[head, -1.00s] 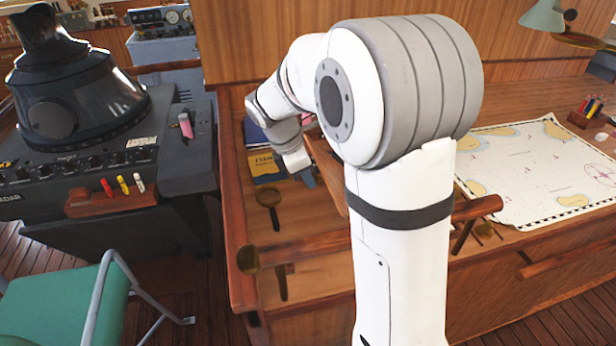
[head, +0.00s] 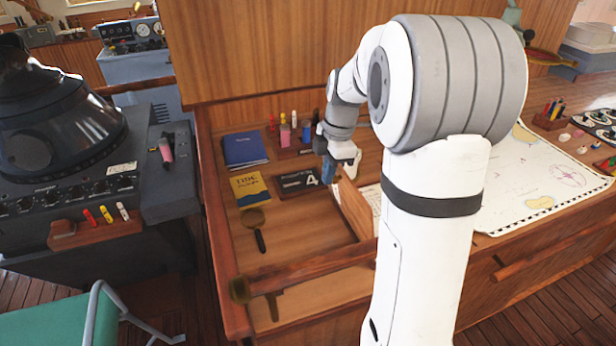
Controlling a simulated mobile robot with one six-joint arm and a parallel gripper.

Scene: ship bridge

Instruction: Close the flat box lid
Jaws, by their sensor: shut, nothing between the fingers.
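A wooden panel (head: 355,209), which looks like the lid of the flat box, stands tilted up from the chart desk, just right of my gripper. My arm hides its right part, and I cannot make out the box body. My gripper (head: 328,174) is shut and empty, pointing down close to the panel's upper left edge. I cannot tell whether it touches the panel.
Left of the panel lie a blue book (head: 244,150), a yellow book (head: 249,189), a dark numbered plate (head: 298,181) and a magnifying glass (head: 256,222). A pen holder (head: 290,150) stands behind. A wooden rail (head: 310,268) runs along the front; a chart (head: 535,180) lies right.

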